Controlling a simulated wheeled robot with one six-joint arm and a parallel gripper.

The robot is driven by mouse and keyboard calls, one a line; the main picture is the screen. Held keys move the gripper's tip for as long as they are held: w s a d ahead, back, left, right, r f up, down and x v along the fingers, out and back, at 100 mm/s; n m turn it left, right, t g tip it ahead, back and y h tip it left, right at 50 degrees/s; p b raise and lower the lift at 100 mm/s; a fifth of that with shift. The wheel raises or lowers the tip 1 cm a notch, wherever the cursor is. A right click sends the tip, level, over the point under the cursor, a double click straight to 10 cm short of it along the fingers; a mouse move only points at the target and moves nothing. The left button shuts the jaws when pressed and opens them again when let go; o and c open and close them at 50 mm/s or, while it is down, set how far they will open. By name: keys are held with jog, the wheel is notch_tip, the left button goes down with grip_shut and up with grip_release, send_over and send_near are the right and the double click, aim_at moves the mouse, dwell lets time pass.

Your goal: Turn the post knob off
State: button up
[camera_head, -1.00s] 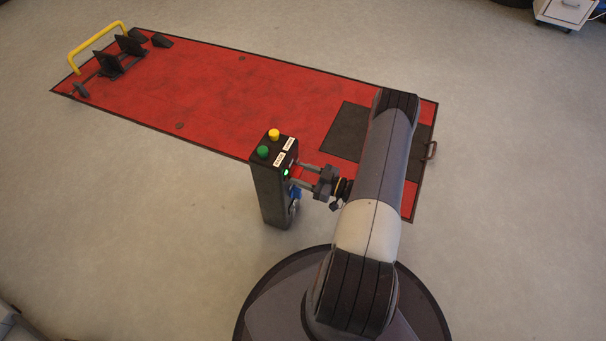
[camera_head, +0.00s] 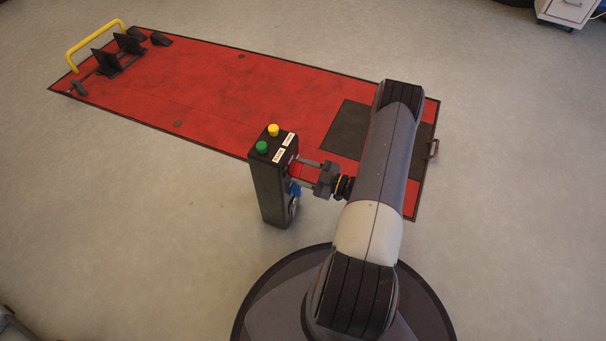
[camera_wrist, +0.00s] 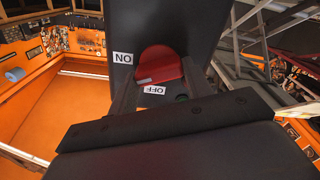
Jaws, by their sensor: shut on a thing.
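The dark control post (camera_head: 270,195) stands beside the red lift platform, with a green button (camera_head: 262,147) and a yellow button (camera_head: 273,130) on top. My gripper (camera_head: 298,171) reaches its right side from the right. In the wrist view, the red round knob (camera_wrist: 160,64) sits on the post's face between my two fingers, which are shut on it. A white mark on the knob lies at its lower left, close to the OFF label (camera_wrist: 155,90). The ON label (camera_wrist: 123,58) is to the left. A small dark lamp (camera_wrist: 181,98) sits beside OFF, unlit.
The red lift platform (camera_head: 215,85) lies flat behind the post, with a yellow hoop (camera_head: 92,42) at its far left end. A blue part (camera_head: 295,188) is on the post's side below my fingers. Grey floor is clear at left.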

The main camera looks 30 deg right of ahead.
jog(key=shift+s+a+f+n+b, duration=0.15)
jog(key=shift+n+b, duration=1)
jog(key=shift+n, duration=2)
jog(key=shift+d+f+n+b, duration=0.1)
jog(key=shift+n+b, duration=1.05)
jog(key=shift+n, duration=2)
jog(key=o, duration=1)
jog(key=p+v, duration=0.3)
jog(key=v, duration=0.7)
jog(key=shift+s, duration=0.3)
jog(key=shift+w, duration=0.1)
